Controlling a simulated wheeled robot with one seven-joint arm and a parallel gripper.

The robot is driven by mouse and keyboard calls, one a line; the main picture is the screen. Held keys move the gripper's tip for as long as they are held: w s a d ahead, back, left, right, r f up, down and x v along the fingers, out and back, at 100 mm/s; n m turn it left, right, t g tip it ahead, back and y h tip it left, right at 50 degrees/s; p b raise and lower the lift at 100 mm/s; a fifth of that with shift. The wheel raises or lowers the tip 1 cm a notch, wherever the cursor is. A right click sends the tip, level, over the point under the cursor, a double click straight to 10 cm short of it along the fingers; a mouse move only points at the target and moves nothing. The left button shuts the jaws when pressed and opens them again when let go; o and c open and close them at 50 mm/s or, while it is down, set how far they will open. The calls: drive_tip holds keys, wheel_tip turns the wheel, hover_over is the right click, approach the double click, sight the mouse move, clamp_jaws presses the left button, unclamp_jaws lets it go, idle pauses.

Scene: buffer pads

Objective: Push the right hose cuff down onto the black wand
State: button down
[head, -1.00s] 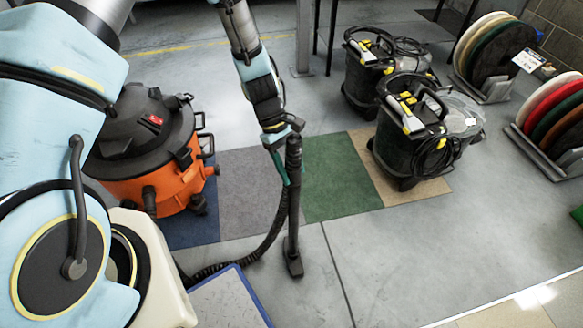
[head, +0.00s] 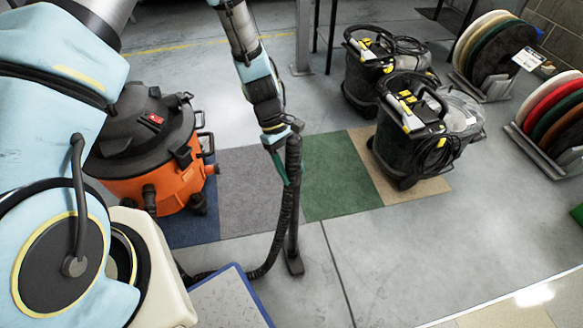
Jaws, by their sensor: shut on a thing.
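My gripper (head: 294,128) is shut on the end of the black hose, at its cuff (head: 293,145). The hose (head: 274,240) hangs from there and curves down to the left along the floor. The black wand (head: 292,240) stands nearly upright on its flat floor head (head: 294,266), close behind the hose. The wand's upper end is hidden by the cuff and hose. I cannot tell whether the cuff is seated on the wand or just beside it.
An orange and black vacuum (head: 165,180) stands at left. Two black floor machines (head: 415,135) stand at right, near racks of coloured pads (head: 560,115). Carpet squares (head: 335,180) lie behind the wand. The floor in front and to the right is clear.

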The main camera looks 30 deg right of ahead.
drive_tip(key=shift+f, duration=0.25)
idle(0.3)
drive_tip(key=shift+c, duration=1)
unclamp_jaws()
drive_tip(key=shift+r, duration=0.1)
drive_tip(key=v, duration=1)
drive_tip(key=shift+w+r, duration=0.2)
drive_tip(key=shift+r, duration=0.15)
